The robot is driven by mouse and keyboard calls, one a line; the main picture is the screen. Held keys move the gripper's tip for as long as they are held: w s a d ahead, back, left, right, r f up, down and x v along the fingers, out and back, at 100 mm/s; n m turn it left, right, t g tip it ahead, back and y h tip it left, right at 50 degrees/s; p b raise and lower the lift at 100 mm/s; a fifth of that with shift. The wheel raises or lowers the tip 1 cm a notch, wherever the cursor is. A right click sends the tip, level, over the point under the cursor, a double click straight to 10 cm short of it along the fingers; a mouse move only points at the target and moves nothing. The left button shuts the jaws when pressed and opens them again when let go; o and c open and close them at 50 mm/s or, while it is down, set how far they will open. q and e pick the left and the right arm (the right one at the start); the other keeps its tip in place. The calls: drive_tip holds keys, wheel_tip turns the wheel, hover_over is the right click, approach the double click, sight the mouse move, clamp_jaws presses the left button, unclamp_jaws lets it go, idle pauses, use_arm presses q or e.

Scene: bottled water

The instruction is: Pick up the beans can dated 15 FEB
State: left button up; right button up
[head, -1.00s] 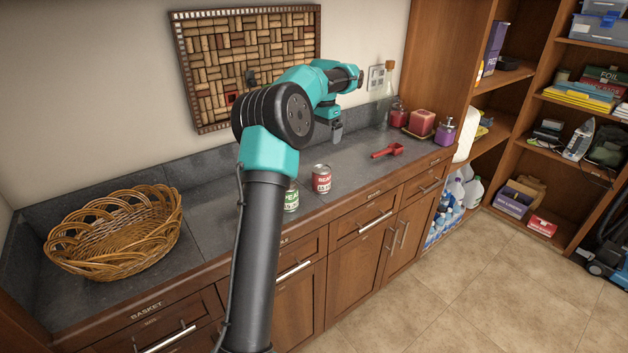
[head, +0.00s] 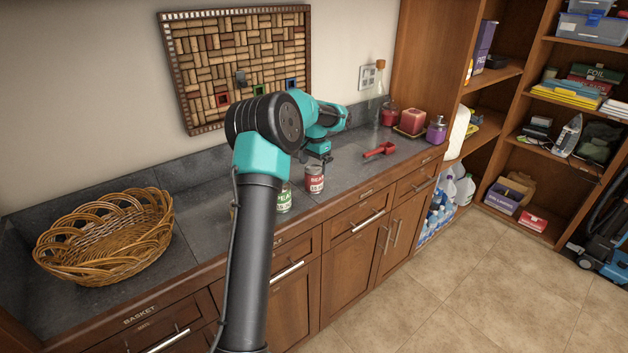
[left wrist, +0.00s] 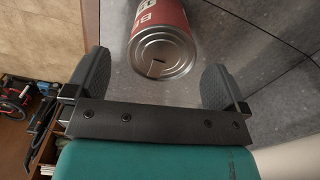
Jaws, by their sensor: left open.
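The beans can (head: 314,181) has a red and white label and a silver lid. It stands upright on the grey counter in the head view; its date is too small to read. A green-labelled peas can (head: 284,197) stands just left of it, partly hidden by my arm. My left gripper (head: 321,157) is open, low over the beans can. In the left wrist view the beans can (left wrist: 159,50) shows lid first, its near end between the spread fingertips of my left gripper (left wrist: 156,72), with gaps on both sides. My right gripper is not in view.
A wicker basket (head: 108,240) sits on the counter at left. A red scoop (head: 379,150) lies right of the cans. A red candle (head: 411,121) and a purple bottle (head: 436,130) stand farther right. A cork board (head: 238,65) hangs on the wall behind.

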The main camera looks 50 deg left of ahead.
sight(315, 176)
use_arm(q)
drive_tip(key=shift+f, duration=0.2)
drive_tip(key=shift+f, duration=0.1)
drive_tip(key=shift+s+f, duration=0.1)
drive_tip(key=shift+f, duration=2.4)
drive_tip(key=shift+c, duration=0.4)
drive_tip(key=c, duration=1.1)
drive_tip(key=shift+r, duration=0.1)
drive_tip(key=shift+r, duration=1.75)
drive_tip(key=s+d+r, duration=0.1)
drive_tip(key=s+d, duration=0.9)
drive_tip(key=d, duration=0.2)
drive_tip(key=shift+s+r, duration=0.15)
drive_tip(key=shift+s, duration=0.15)
